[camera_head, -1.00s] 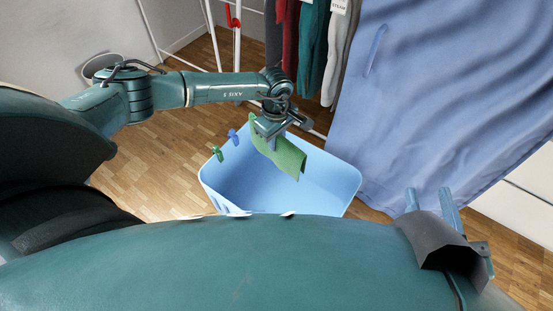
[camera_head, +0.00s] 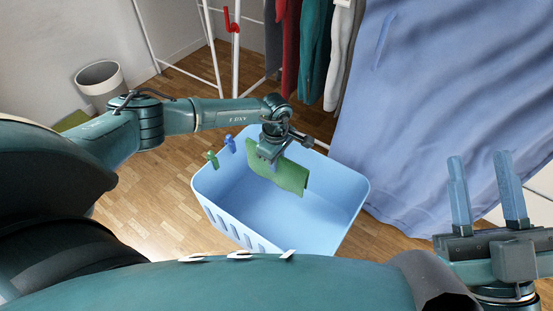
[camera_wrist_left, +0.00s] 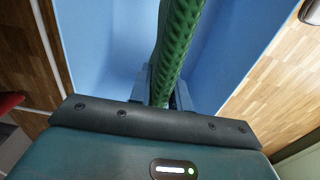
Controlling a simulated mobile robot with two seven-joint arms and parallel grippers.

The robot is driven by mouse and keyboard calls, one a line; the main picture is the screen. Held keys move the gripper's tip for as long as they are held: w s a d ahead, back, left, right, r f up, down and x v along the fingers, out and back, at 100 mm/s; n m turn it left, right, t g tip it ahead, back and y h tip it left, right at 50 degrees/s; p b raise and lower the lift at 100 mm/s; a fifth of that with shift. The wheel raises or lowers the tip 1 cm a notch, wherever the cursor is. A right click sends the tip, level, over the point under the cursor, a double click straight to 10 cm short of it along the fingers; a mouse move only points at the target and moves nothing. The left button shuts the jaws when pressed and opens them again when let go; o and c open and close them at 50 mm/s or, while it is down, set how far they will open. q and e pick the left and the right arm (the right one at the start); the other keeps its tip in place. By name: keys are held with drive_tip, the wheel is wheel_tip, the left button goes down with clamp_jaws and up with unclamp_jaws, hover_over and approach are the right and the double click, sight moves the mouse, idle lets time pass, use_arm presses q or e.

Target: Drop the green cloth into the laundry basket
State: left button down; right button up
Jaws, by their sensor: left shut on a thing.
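The green cloth (camera_head: 290,175) hangs from my left gripper (camera_head: 270,158), over the inside of the light blue laundry basket (camera_head: 228,205). In the left wrist view the cloth (camera_wrist_left: 177,45) comes out from between the fingers of the left gripper (camera_wrist_left: 160,88), with the blue basket walls (camera_wrist_left: 235,45) around it. My left gripper is shut on the cloth. My right gripper (camera_head: 487,190) is at the right of the head view, its two fingers apart with nothing between them.
A clothes rack (camera_head: 235,50) with hanging garments stands behind. A large blue sheet (camera_head: 440,110) hangs at right. A bin (camera_head: 99,82) stands at back left.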

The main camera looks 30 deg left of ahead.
drive_tip(key=shift+r+y, duration=0.2)
drive_tip(key=shift+y, duration=0.1)
use_arm(q)
drive_tip(key=c, duration=1.2)
unclamp_jaws()
drive_tip(key=shift+f, duration=0.1)
drive_tip(key=shift+c, duration=0.2)
wheel_tip(320, 180, up, 9)
drive_tip(key=p, duration=0.4)
drive_tip(key=shift+f, duration=0.2)
wheel_tip(320, 180, up, 4)
drive_tip(key=shift+f+p, duration=0.1)
drive_tip(key=shift+p, duration=0.7)
drive_tip(key=shift+r, duration=0.4)
use_arm(e)
drive_tip(key=f+m+g+h, duration=0.1)
drive_tip(key=f+h, duration=0.1)
drive_tip(key=s+f+m+g+h, duration=0.1)
drive_tip(key=f+m+h, duration=0.1)
drive_tip(key=f, duration=0.1)
drive_tip(key=shift+a, duration=0.1)
use_arm(q)
drive_tip(key=shift+s, duration=0.1)
use_arm(e)
drive_tip(key=shift+s, duration=0.1)
